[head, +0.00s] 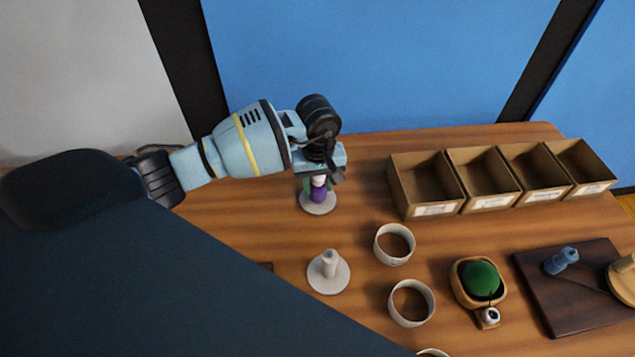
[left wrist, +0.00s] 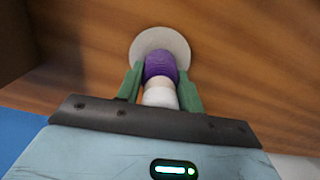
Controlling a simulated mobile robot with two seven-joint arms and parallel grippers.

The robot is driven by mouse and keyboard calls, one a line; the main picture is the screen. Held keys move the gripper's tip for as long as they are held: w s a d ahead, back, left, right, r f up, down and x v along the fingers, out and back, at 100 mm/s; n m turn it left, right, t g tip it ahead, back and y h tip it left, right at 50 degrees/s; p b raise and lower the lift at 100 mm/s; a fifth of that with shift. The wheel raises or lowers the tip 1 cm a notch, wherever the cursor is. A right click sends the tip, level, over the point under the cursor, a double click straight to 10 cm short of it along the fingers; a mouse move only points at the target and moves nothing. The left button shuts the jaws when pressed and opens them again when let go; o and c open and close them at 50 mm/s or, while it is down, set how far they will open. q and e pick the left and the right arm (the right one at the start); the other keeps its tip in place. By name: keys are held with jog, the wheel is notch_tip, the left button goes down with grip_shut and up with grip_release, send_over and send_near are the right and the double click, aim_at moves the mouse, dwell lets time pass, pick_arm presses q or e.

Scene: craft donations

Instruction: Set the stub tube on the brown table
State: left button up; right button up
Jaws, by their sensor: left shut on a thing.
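The stub tube, a white tube with a purple band (head: 319,193), stands upright in my left gripper (head: 318,179) at the back of the brown table (head: 232,221). In the left wrist view the tube's purple part (left wrist: 160,66) and white end sit between the green fingers of my left gripper (left wrist: 160,90), which is shut on it. A pale round base (head: 318,208) lies directly beneath; it also shows in the left wrist view (left wrist: 172,38). I cannot tell whether the tube sits on this base or just above it. My right gripper is not in view.
A similar pale base with a peg (head: 328,271) stands nearer. Cardboard bins (head: 430,209) line the back right.

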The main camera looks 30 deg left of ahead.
pick_arm(q)
jog(key=shift+f, duration=0.2)
jog(key=shift+f, duration=0.15)
jog(key=o, duration=0.9)
jog(key=shift+o, duration=0.2)
jog(key=shift+r, duration=6.15)
